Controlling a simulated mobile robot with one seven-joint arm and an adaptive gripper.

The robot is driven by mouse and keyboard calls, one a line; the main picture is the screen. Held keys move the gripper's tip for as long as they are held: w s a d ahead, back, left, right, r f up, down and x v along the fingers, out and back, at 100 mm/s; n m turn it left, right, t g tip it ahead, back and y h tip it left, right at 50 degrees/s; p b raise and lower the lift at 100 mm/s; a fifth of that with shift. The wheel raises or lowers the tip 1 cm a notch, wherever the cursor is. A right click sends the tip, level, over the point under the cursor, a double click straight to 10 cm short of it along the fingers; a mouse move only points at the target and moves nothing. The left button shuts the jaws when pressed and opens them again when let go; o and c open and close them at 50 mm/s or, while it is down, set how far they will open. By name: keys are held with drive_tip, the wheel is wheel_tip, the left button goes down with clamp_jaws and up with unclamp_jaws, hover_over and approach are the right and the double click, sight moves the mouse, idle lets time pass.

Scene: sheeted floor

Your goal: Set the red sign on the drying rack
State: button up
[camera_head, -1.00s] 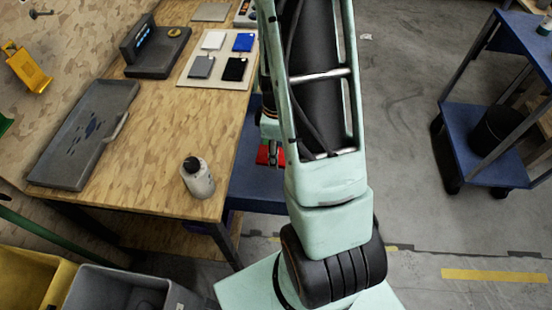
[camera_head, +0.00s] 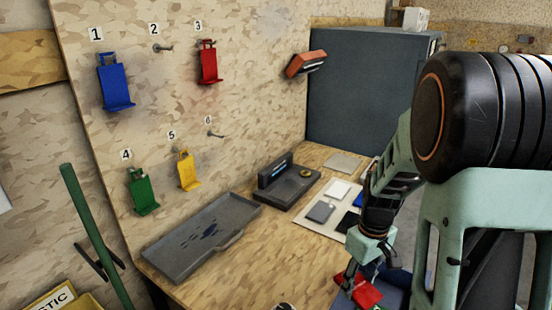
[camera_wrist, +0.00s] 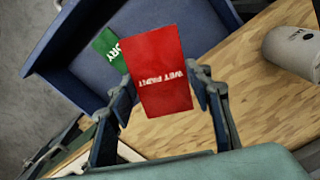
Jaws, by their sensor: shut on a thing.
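The red sign (camera_head: 366,292), lettered "WET PAINT" in the wrist view (camera_wrist: 160,75), is between the fingers of my gripper (camera_head: 360,277). My gripper (camera_wrist: 160,88) is shut on it, one finger at each side edge. No thing is clearly marked as a drying rack. A pale board (camera_head: 312,223) with several colour cards lies on the bench and may be it.
A grey tray (camera_head: 180,262) with blue stains and a dark device (camera_head: 286,190) sit on the bench. Numbered wall hooks hold coloured holders, including a red one (camera_head: 208,64).

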drive_tip(key=w+a+r+m+p, duration=0.2)
drive_tip(key=a+r+m+p, duration=0.4)
drive_tip(key=r+p, duration=0.4)
drive_tip(key=shift+a+p, duration=0.45)
drive_tip(key=shift+r, duration=0.1)
